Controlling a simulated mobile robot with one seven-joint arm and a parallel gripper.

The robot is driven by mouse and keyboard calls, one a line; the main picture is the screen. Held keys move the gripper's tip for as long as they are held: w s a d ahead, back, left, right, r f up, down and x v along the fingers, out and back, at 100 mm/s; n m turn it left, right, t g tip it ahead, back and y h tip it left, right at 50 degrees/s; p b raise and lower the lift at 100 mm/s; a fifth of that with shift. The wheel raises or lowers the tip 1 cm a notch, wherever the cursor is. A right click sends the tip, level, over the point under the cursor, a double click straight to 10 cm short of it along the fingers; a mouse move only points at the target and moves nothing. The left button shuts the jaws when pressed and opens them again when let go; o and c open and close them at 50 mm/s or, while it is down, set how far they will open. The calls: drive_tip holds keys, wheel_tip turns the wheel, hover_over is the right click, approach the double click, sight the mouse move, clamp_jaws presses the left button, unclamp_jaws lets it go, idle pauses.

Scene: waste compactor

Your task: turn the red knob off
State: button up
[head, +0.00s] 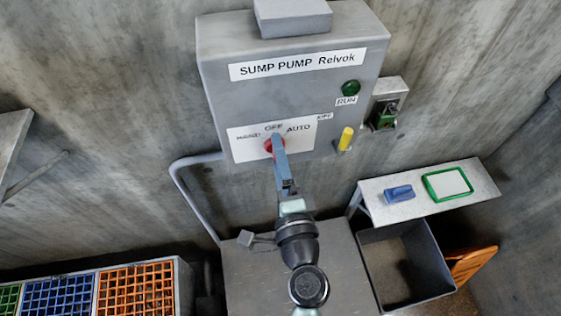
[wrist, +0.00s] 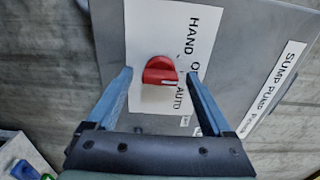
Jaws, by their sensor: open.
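The red knob (head: 267,145) sits on the white label plate at the lower left of the grey sump pump box (head: 215,90). The plate reads HAND, OFF and AUTO. In the wrist view the red knob (wrist: 158,71) is fully visible, and its white mark points toward the AUTO side. My gripper (head: 277,138) is in front of the knob and partly covers it in the head view. In the wrist view my gripper (wrist: 158,76) is open, one finger on each side of the knob, with visible gaps. I cannot tell the remaining depth to the knob.
A green RUN lamp (head: 351,87), a yellow part (head: 345,138) and a small switch box (head: 388,100) are right of the knob. A conduit (head: 178,185) bends at left. A shelf (head: 478,178) and a grey bin (head: 365,258) stand lower right; coloured crates (head: 138,290) lower left.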

drive_tip(key=s+d+b, duration=0.2)
drive_tip(key=s+b, duration=0.4)
drive_tip(key=s, duration=0.6)
drive_tip(key=shift+s+d, duration=0.3)
drive_tip(key=shift+s, duration=0.05)
drive_tip(key=w+a+r+n+t, duration=0.1)
drive_tip(key=w+r+n, duration=0.25)
drive_tip(key=r, duration=0.35)
drive_tip(key=w+a+r+n+t+y, duration=0.1)
drive_tip(key=w+r+n+t, duration=0.15)
drive_tip(key=r+n, duration=0.4)
drive_tip(key=w+a+r+n, duration=0.15)
drive_tip(key=w+r, duration=0.25)
drive_tip(key=r, duration=0.5)
drive_tip(key=s+r+n+t+h, duration=0.2)
drive_tip(key=r+t, duration=0.1)
drive_tip(key=r, duration=0.8)
drive_tip(key=s+r+n+t+h, duration=0.2)
drive_tip(key=s+r+t, duration=0.1)
drive_tip(key=r, duration=0.8)
drive_tip(key=shift+s+d+r, duration=0.15)
drive_tip(key=shift+d+r, duration=0.15)
drive_tip(key=shift+d, duration=0.15)
